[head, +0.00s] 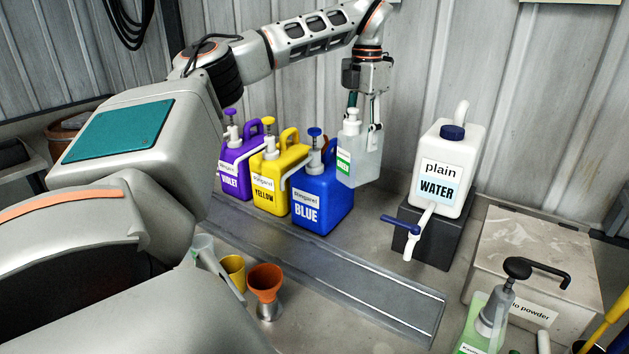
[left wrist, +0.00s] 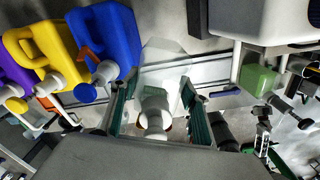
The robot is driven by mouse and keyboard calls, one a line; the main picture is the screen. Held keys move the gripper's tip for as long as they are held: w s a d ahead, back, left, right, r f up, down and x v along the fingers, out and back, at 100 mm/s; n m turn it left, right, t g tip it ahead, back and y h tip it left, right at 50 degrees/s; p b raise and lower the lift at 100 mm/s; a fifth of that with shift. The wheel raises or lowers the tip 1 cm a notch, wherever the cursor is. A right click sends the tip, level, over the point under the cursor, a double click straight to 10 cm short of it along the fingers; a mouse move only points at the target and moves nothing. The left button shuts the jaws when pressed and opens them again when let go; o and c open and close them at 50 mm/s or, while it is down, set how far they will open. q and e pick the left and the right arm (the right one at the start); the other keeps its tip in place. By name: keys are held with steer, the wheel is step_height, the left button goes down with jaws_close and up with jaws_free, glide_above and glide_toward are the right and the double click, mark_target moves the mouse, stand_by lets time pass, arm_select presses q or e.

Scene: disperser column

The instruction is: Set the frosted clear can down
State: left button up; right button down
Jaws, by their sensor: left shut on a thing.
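The frosted clear can (head: 360,160), with a white pump top and a green label, hangs upright from my left gripper (head: 363,112), which is shut on it. It seems raised above the counter, just right of the blue can (head: 322,200) and partly in front of it. In the left wrist view the frosted can (left wrist: 165,65) lies beyond the fingers of my left gripper (left wrist: 160,115), with its white pump between them. A small dark and metal piece at the lower right of that view may be my right gripper (left wrist: 262,135); its jaws are unclear.
Violet (head: 238,165) and yellow (head: 270,180) cans stand left of the blue one. A white water can (head: 447,150) stands on a dark block (head: 435,235) at right, its tap toward me. A drip tray (head: 340,280) runs in front. An orange funnel (head: 265,282) stands front left.

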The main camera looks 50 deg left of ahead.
arm_select(q)
step_height(320, 180, down, 20)
steer(key=shift+r, duration=0.15)
stand_by(0.4)
steer(key=shift+s, duration=0.1)
steer(key=o, duration=1.5)
